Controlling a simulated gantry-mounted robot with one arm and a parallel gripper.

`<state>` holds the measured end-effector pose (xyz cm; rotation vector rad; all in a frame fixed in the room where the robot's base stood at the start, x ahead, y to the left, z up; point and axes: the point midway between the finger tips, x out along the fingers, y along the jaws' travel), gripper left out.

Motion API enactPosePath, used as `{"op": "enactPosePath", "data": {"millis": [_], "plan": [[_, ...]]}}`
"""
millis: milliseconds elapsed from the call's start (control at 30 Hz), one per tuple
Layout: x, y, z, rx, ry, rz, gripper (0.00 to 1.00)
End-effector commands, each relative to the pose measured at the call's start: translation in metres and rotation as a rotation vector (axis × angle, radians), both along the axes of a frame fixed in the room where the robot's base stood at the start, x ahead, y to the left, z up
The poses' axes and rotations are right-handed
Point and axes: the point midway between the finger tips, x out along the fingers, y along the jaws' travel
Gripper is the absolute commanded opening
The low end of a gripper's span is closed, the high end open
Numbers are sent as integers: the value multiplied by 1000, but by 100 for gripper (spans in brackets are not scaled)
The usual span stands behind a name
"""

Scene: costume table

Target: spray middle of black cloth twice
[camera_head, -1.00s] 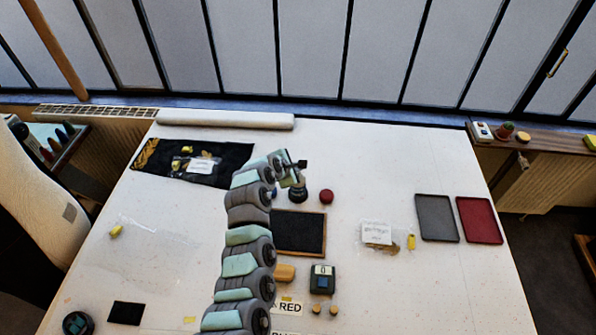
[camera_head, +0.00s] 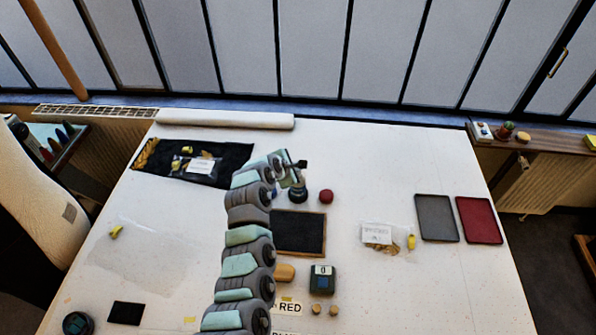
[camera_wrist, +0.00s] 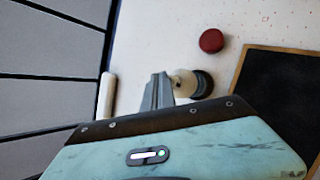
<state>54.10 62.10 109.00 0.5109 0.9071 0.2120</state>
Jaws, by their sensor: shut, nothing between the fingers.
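A black panel (camera_head: 299,235) with a thin wooden frame lies flat in the middle of the table, just right of my arm. It also shows at the right of the wrist view (camera_wrist: 285,105). A longer black cloth (camera_head: 232,158) lies at the back left with items on it. My gripper (camera_wrist: 157,82) is shut and empty, behind the framed panel. A small pale-topped item with a dark round base (camera_wrist: 203,84) stands right beside its fingertips; whether they touch I cannot tell. In the head view its dark base (camera_head: 298,196) shows below my gripper (camera_head: 292,178).
A red ball-like object (camera_head: 326,196) sits close to the dark base. A device reading 0 (camera_head: 322,280) stands in front of the framed panel. Grey (camera_head: 436,218) and red trays (camera_head: 479,220) lie at right. A white roll (camera_head: 225,119) lies along the back edge. The right front is clear.

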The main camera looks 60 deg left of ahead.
Motion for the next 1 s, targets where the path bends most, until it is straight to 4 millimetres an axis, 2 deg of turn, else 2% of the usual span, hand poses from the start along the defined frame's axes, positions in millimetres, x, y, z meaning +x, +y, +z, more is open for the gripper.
{"op": "enactPosePath", "data": {"millis": [1000], "plan": [[0,-1,-9,-2,2,-1,0]]}}
